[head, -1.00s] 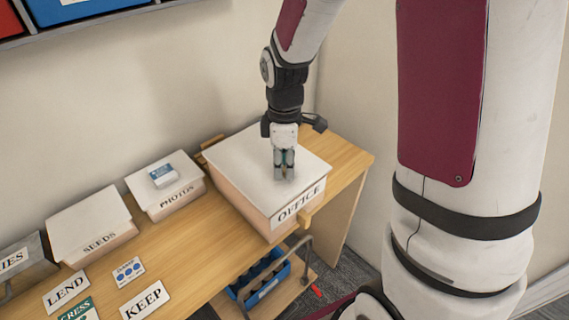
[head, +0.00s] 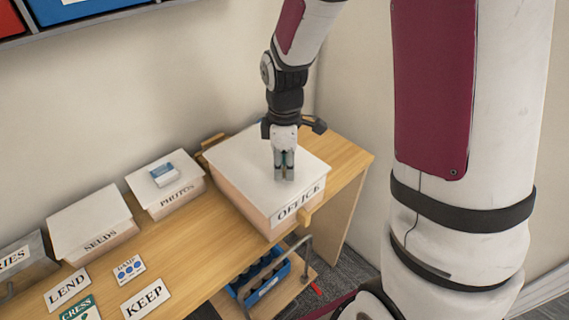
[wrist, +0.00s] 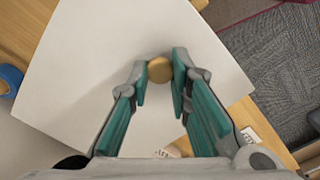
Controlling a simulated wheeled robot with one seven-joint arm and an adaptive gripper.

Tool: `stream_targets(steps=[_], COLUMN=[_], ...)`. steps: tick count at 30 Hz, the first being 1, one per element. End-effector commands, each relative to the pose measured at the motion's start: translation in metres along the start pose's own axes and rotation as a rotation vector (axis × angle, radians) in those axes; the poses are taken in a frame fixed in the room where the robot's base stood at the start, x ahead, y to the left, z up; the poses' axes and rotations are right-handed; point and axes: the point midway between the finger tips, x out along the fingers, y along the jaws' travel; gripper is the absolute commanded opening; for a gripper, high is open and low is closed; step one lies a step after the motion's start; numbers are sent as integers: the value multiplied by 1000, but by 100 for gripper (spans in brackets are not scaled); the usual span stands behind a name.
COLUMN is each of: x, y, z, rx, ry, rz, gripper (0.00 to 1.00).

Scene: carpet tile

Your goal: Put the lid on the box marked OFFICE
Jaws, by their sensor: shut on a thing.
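The OFFICE box (head: 262,203) is a pale pinkish box with its name on the front, at the right end of the wooden table. A white lid (head: 240,163) lies over its top and looks level, with its edges close along the box's rim. My gripper (head: 284,176) points down onto the lid. In the wrist view, my gripper (wrist: 159,72) is shut on the lid's round wooden knob (wrist: 160,69). The white lid (wrist: 90,70) fills much of that view. Whether it is fully seated all around cannot be told.
Lidded PHOTOS (head: 178,200) and SEEDS (head: 98,242) boxes stand to the left, a small blue-and-white item (head: 164,175) on PHOTOS. Signs including LEND (head: 68,289) and KEEP (head: 146,299) lie in front. A blue divided bin (head: 262,283) sits below. A wall (head: 180,80) rises behind.

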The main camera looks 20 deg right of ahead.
Motion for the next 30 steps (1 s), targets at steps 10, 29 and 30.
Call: stream_targets(steps=[10, 29, 30], x=[2, 6, 7], y=[0, 0, 0], z=[0, 0, 0], rx=[0, 0, 0], ry=[1, 1, 1], rz=[1, 1, 1], gripper=[0, 0, 0])
